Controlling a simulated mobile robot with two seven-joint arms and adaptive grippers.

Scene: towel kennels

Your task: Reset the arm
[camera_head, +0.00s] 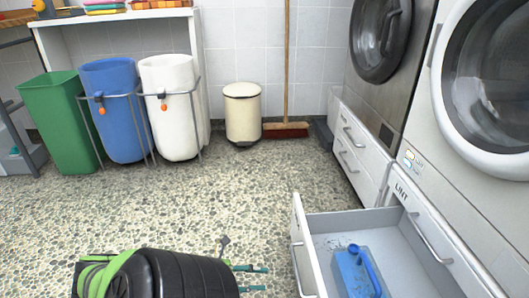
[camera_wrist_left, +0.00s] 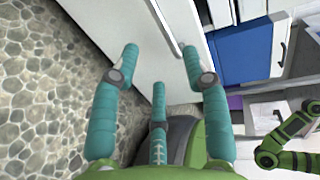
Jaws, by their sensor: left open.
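My left arm lies low in the head view, black with green bands, with the teal fingers of my left gripper (camera_head: 250,278) at its right end. The fingers are above the pebbled floor, just left of the open drawer (camera_head: 300,246). In the left wrist view the left gripper (camera_wrist_left: 160,68) has its teal fingers spread apart with nothing between them. A white panel with a long handle (camera_wrist_left: 166,30) lies beyond them; I cannot tell whether a finger touches it. A green and black arm link shows at that view's right edge. My right gripper is not seen.
The open drawer juts out at right with a blue jug (camera_head: 356,272) inside. Front-loading machines (camera_head: 487,80) stand above white drawers. Green (camera_head: 62,125), blue (camera_head: 112,110) and white (camera_head: 168,110) bins, a cream pedal bin (camera_head: 242,115) and a broom (camera_head: 285,130) stand behind. The middle floor is clear.

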